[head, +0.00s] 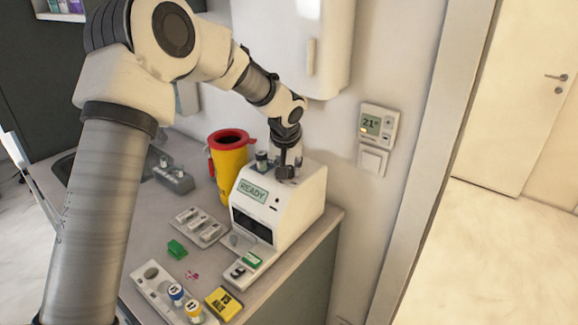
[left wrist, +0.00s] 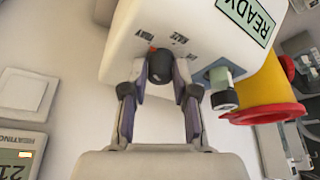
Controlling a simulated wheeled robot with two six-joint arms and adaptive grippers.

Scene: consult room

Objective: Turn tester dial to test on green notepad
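The white tester (head: 300,208) stands on the counter with READY on its screen. Its dark round dial (left wrist: 160,66) shows in the left wrist view, with a red mark at its left and small labels around it. My left gripper (head: 287,172) is over the tester's top; its fingers (left wrist: 161,80) close on both sides of the dial and seem to touch it. I cannot tell whether either is the notepad. My right gripper is out of view.
A yellow bin with a red rim (head: 229,165) and a small vial (head: 262,160) stand close to the gripper. A yellow block with lettering (head: 223,303), a tray of capped vials (head: 153,285) and a grey rack (head: 199,228) occupy the counter. A thermostat (head: 379,125) hangs on the wall.

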